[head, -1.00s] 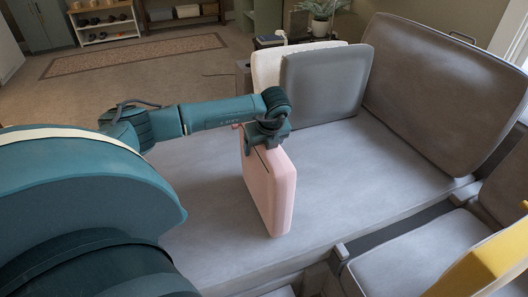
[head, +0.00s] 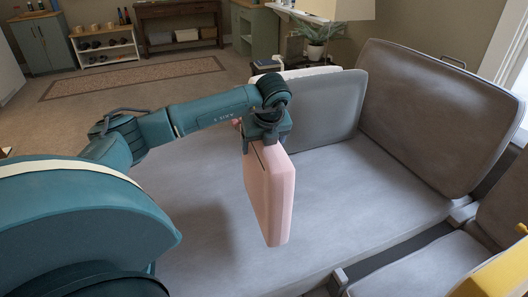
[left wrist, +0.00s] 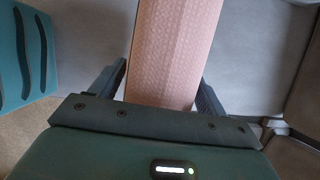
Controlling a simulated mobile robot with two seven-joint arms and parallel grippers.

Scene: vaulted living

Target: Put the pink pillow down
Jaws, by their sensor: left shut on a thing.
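The pink pillow (head: 270,195) hangs upright below my left gripper (head: 266,140), over the grey sofa seat (head: 360,195). The gripper is shut on its top edge. In the left wrist view, the pillow (left wrist: 175,50) sits between the two fingers of the left gripper (left wrist: 163,92). A shadow lies on the seat left of the pillow, and its lower edge appears apart from the seat. My right gripper is in neither view.
A grey cushion (head: 322,108) leans at the sofa's far end, with a white cushion (head: 310,73) behind it. A large grey back cushion (head: 435,110) stands at the right. A yellow thing (head: 495,275) shows at the lower right. The seat around the pillow is clear.

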